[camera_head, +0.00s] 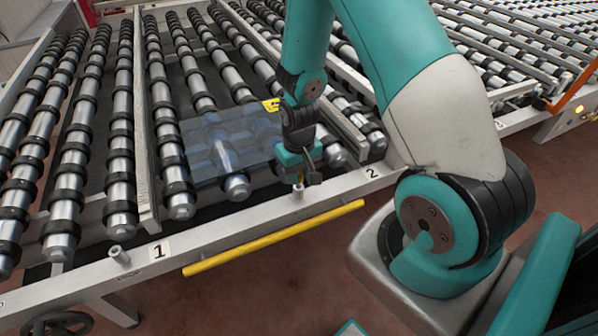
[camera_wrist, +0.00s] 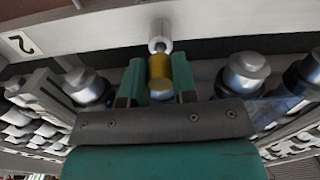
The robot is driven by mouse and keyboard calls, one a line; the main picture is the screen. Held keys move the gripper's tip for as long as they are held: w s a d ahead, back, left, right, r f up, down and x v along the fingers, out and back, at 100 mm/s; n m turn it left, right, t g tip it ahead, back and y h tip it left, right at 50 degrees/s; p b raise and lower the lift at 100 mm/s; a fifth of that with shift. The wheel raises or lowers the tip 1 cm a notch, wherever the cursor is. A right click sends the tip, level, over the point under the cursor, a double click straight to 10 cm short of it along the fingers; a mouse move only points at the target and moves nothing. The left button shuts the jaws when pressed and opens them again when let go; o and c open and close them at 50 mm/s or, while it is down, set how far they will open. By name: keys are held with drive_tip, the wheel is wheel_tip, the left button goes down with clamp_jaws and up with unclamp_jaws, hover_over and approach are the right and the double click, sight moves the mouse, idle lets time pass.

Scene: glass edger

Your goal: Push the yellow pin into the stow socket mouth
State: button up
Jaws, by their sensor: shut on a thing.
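My gripper (camera_wrist: 158,80) is shut on the yellow pin (camera_wrist: 160,68), with one teal finger on each side of it. In the wrist view the pin lines up with a pale metal socket (camera_wrist: 160,32), and its grey tip is at the mouth. I cannot tell how far inside the tip is. In the head view my gripper (camera_head: 300,178) is just above this socket (camera_head: 298,193), on the front rail near the label 2. A second socket (camera_head: 119,255) stands on the rail left of label 1, apparently empty. Small lettering by it is hard to read.
A yellow bar (camera_head: 275,238) runs along the front below the rail (camera_head: 225,219). Rollers fill the left, and a handwheel (camera_head: 62,323) is at the lower left.

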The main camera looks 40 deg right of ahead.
drive_tip(key=shift+f+b, duration=0.85)
drive_tip(key=shift+f, duration=0.35)
drive_tip(key=o, duration=1)
wheel_tip(320, 180, up, 18)
drive_tip(key=shift+f+b, duration=0.25)
drive_tip(key=shift+b, duration=0.65)
